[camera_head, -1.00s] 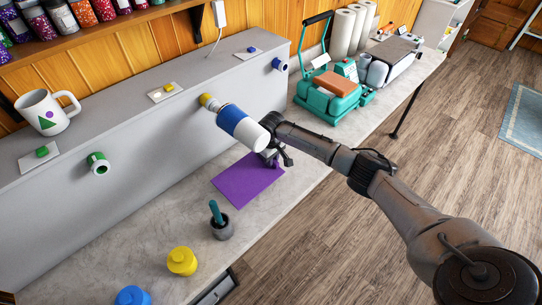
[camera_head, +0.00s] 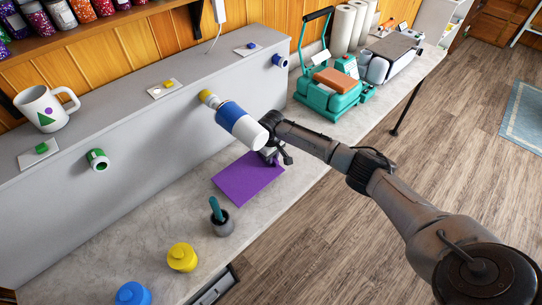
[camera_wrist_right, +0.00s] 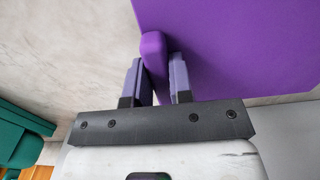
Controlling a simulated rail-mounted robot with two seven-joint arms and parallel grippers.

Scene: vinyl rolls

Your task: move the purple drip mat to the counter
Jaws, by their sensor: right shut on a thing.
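The purple drip mat (camera_head: 243,183) is a flat sheet at the counter (camera_head: 150,228), below the grey box's front. In the right wrist view the mat (camera_wrist_right: 235,45) has a raised purple tab (camera_wrist_right: 153,48). My right gripper (camera_head: 272,157) is at the mat's far right corner, and in the wrist view its two fingers (camera_wrist_right: 161,78) are shut on that tab. I cannot tell whether the mat touches the counter or is slightly raised. A white roll with a blue band (camera_head: 240,124) sticks out above the mat and partly hides the gripper. My left gripper is not in view.
A grey box (camera_head: 130,130) with coloured spindles runs along the wall, with a mug (camera_head: 42,108) on top. A dark cup (camera_head: 221,222), a yellow pot (camera_head: 182,257) and a blue pot (camera_head: 132,294) stand on the counter. A teal press (camera_head: 325,92) stands at the back.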

